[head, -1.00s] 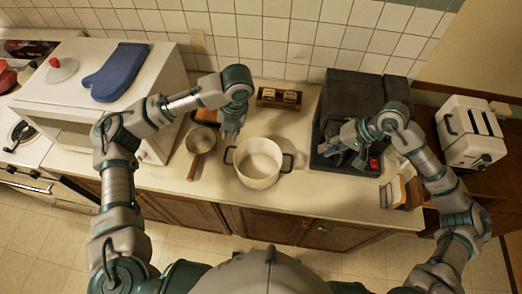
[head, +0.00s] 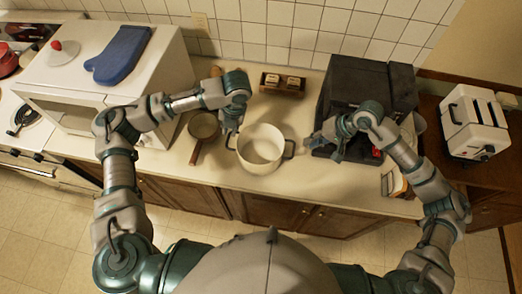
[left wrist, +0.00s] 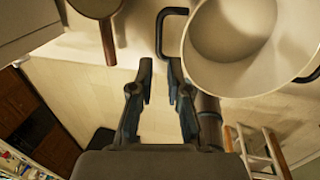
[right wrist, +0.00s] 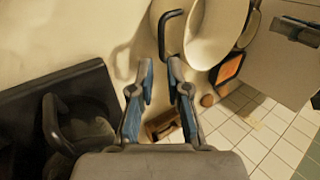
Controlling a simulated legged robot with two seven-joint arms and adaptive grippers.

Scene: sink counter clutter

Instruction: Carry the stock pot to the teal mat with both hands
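The stock pot (head: 262,150), a cream, empty-looking pot with two black side handles, stands upright on the counter. My left gripper (head: 232,126) is just behind its left handle. In the left wrist view, the gripper (left wrist: 160,72) is open, its fingertips just short of the pot's black handle (left wrist: 163,32); nothing is between them. My right gripper (head: 318,141) is right of the pot, near the right handle (head: 289,149). In the right wrist view, this gripper (right wrist: 161,72) is open and empty, close to that handle (right wrist: 163,35). I see no teal mat.
A saucepan (head: 204,125) stands left of the pot, and a white microwave (head: 90,85) with a blue oven mitt (head: 118,55) is further left. A black machine (head: 365,90) stands at right. A small wooden holder (head: 282,84) is behind the pot.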

